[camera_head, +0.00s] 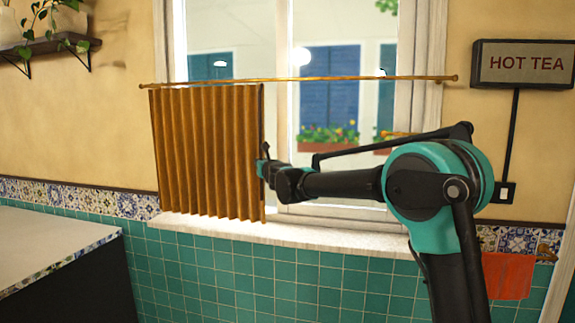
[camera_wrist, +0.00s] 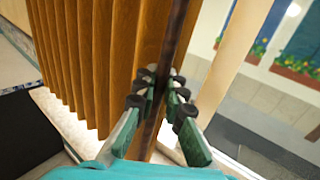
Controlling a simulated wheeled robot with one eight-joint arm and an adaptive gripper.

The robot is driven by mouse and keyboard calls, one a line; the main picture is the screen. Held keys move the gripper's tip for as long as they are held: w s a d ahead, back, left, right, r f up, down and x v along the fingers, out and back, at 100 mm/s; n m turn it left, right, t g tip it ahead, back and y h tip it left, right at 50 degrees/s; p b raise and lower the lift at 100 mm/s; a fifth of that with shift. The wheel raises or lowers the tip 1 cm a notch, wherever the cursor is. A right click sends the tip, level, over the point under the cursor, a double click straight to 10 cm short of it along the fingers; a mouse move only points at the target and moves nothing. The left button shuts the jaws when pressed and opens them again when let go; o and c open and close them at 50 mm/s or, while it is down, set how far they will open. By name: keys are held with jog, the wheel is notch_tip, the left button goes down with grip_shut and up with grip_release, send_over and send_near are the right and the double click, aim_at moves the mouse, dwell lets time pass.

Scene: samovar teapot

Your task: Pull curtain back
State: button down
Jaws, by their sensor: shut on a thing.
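An orange-brown pleated curtain (camera_head: 205,150) hangs from a thin rod (camera_head: 300,79) across the lower window. It covers the left part of the window and the right part is bare. My gripper (camera_head: 263,165) is at the curtain's right edge, about mid-height. In the wrist view the curtain (camera_wrist: 105,50) fills the left and middle. There my gripper (camera_wrist: 160,95) has one finger on each side of the curtain's dark edge strip and is shut on it. The fingers hide a small part of the edge.
A white sill (camera_head: 300,233) runs under the window above teal tiles. A counter (camera_head: 50,240) stands at lower left. A shelf with plants (camera_head: 45,45) is at upper left. A "HOT TEA" sign (camera_head: 525,64) and an orange cloth (camera_head: 508,275) are on the right.

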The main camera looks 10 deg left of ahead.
aim_at(226, 158)
jog(key=a, duration=1.4)
jog(key=c, duration=1.6)
grip_release()
jog(key=v, duration=1.2)
